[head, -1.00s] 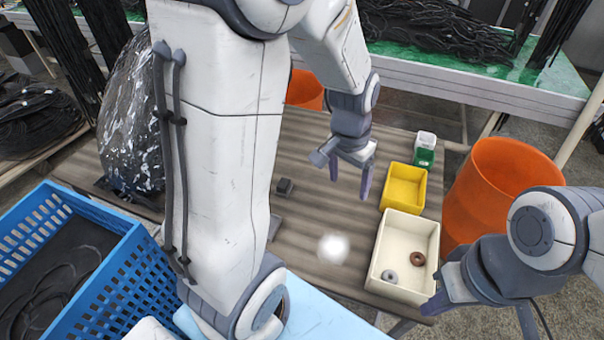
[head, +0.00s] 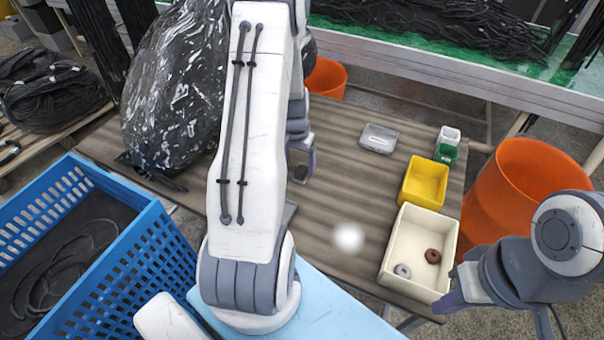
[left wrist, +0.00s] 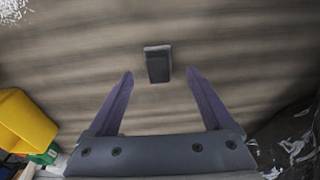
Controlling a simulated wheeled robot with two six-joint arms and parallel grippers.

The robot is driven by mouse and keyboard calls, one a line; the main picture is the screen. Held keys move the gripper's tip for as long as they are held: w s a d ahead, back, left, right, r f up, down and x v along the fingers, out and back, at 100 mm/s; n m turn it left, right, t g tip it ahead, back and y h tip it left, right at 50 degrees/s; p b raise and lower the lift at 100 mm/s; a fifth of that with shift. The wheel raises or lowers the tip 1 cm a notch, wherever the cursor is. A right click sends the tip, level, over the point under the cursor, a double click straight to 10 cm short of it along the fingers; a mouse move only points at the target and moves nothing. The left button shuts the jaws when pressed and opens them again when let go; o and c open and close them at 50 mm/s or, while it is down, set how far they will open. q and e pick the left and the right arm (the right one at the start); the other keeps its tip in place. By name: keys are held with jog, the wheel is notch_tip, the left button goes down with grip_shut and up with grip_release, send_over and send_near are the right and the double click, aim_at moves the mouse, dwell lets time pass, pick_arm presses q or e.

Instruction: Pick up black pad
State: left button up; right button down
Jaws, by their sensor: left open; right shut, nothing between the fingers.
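The black pad (left wrist: 158,65) is a small dark block with a lighter end, lying on the brown table (head: 350,190). In the left wrist view it lies just beyond the fingertips, centred between them. My left gripper (left wrist: 159,72) is open and empty, its purple fingers on either side of the line to the pad. In the head view my left arm largely hides this gripper (head: 305,160), and I cannot clearly make out the pad there. My right gripper (head: 452,298) is shut and empty beside the cream bin, at the lower right.
A cream bin (head: 389,262) holding two rings, a yellow bin (head: 424,183) and a clear-lidded grey box (head: 378,138) stand on the table's right. A black plastic bag (head: 172,90) stands left. A blue crate (head: 150,245) and an orange bucket (head: 520,190) flank the table.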

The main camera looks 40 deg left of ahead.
aim_at(301, 169)
pick_arm(q)
jog(key=f, duration=0.2)
jog(key=w+f, duration=0.1)
jog(key=f, duration=0.1)
jog(key=shift+f, duration=0.1)
grip_shut()
notch_tip(301, 169, up, 4)
jog(key=shift+r, duration=0.1)
jog(key=w+d+r, duration=0.4)
jog(key=d+r, duration=0.3)
jog(key=d, duration=0.4)
jog(key=shift+w, duration=0.15)
